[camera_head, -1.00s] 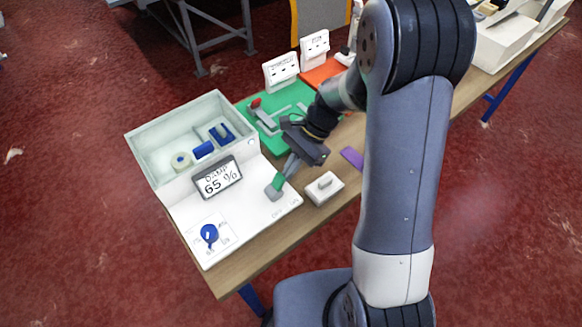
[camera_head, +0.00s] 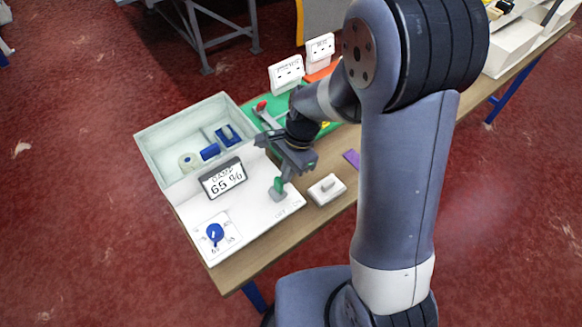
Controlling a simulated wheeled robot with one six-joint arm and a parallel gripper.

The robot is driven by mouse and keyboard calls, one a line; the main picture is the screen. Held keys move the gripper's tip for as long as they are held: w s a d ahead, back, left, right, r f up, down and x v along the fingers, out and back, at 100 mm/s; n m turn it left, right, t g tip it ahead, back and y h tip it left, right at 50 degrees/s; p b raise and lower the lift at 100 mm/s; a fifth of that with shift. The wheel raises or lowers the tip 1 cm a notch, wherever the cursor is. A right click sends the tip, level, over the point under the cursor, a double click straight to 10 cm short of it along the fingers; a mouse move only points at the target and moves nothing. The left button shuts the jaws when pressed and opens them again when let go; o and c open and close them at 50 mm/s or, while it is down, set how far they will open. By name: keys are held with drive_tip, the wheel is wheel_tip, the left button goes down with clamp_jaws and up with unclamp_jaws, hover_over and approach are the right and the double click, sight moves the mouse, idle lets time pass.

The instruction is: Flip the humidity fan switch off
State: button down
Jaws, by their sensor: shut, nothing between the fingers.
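The humidity fan switch (camera_head: 278,188) is a small green and grey lever on the right part of the white sloped panel (camera_head: 255,225). Faint lettering sits on the panel near it, too small to read. My gripper (camera_head: 285,175) is shut and empty, pointing down at the top of the lever. Its tips are at or very close to the lever; I cannot tell if they touch. The gripper partly hides the lever's upper end.
A blue dial (camera_head: 215,233) sits at the panel's front left. The open tray (camera_head: 158,150) behind holds blue items and a tape roll. A white block (camera_head: 326,189) and purple strip (camera_head: 352,159) lie right of the panel.

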drive_tip(key=shift+s+a+r+t+h+p, duration=0.2)
drive_tip(key=shift+s+a+t+h, duration=0.1)
drive_tip(key=shift+a+t+h, duration=0.25)
drive_tip(key=shift+s+a+r+t+h+p, duration=0.1)
drive_tip(key=shift+s+a+t+h+p, duration=0.2)
drive_tip(key=shift+h, duration=0.35)
drive_tip(key=shift+w+d, duration=0.1)
drive_tip(key=shift+r+p, duration=0.5)
drive_tip(key=shift+r, duration=0.3)
wheel_tip(320, 180, up, 11)
drive_tip(key=d, duration=0.1)
drive_tip(key=shift+w+d+r, duration=0.2)
drive_tip(key=shift+w, duration=0.25)
